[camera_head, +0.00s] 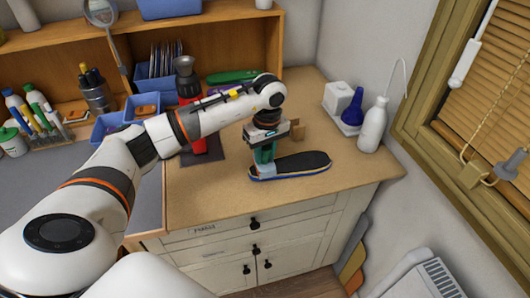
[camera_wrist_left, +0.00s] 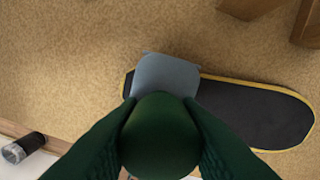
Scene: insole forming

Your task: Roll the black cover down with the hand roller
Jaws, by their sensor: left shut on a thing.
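The black cover (camera_head: 303,163) lies on top of an insole with a yellow and blue edge, on the wooden counter. It also shows in the left wrist view (camera_wrist_left: 255,110). My left gripper (camera_head: 264,160) is shut on the hand roller, whose dark green handle (camera_wrist_left: 160,135) points up between the fingers. The grey roller head (camera_wrist_left: 166,75) is over the left end of the cover; I cannot tell whether it touches. My right gripper is not in view.
A white bottle (camera_head: 373,126) and a blue bottle (camera_head: 352,112) stand at the back right. A red and grey tool (camera_head: 187,85) stands on a dark mat behind my left arm. Blue bins (camera_head: 105,127) are at the left. The counter right of the insole is clear.

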